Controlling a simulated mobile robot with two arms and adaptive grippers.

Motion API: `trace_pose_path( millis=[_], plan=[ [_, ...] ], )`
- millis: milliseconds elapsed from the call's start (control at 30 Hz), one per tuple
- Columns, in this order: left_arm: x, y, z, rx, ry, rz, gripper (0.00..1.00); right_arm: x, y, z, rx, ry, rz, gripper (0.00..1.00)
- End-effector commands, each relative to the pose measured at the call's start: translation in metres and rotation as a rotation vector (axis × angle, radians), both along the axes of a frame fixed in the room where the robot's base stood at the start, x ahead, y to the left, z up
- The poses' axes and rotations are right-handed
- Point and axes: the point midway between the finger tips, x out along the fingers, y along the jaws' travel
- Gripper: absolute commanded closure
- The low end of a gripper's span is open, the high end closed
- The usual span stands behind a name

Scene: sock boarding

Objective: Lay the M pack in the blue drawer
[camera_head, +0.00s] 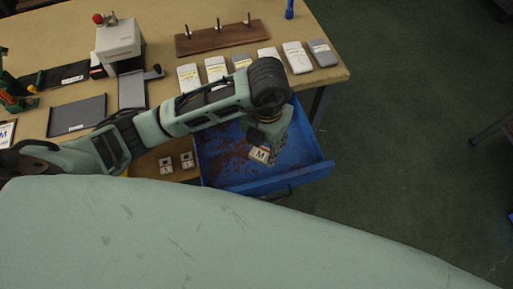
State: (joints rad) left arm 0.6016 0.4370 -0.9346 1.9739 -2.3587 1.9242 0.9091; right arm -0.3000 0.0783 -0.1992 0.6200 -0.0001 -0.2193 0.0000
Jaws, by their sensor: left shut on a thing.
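My left gripper (266,136) reaches over the table's front edge and points down above the blue drawer. It is shut on the M pack (260,154), whose pale label with a red and black "M" faces up at the fingertips. The gripper and wrist hide part of the pack, and I cannot tell whether it touches the drawer floor. The blue drawer (313,170) is pulled open, with worn reddish patches on its floor. My right gripper is out of view.
Several white and grey packs (297,57) lie in a row on the table (73,25), near a wooden peg board (204,40). A grey machine with a red knob (118,40) and a dark tray (77,115) stand left. Open green floor (410,110) lies right.

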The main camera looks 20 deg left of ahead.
Motion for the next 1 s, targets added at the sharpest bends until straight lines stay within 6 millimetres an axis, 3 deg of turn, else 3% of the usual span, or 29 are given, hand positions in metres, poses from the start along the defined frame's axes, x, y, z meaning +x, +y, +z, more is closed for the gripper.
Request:
trace_pose_path(
  millis=[133, 267, 533, 900, 933, 1000],
  plan=[
    [0.0, 0.017, -0.01, -0.002, 0.0, 0.0, 0.84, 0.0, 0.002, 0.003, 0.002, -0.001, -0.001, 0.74],
    [-0.001, 0.02, -0.016, -0.002, 0.001, -0.001, 0.84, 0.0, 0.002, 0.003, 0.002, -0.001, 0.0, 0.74],
    [-0.001, 0.02, -0.051, -0.002, 0.002, -0.002, 0.84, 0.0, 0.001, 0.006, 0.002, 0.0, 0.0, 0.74],
    [0.0, 0.02, -0.057, -0.002, -0.001, -0.002, 0.84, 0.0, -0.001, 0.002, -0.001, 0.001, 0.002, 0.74],
    [0.0, 0.02, -0.056, -0.002, -0.001, -0.002, 0.57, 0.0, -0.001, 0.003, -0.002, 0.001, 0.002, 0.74],
    [0.0, 0.02, -0.055, -0.002, -0.001, -0.002, 0.51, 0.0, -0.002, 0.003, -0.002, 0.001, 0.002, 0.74]
  ],
)
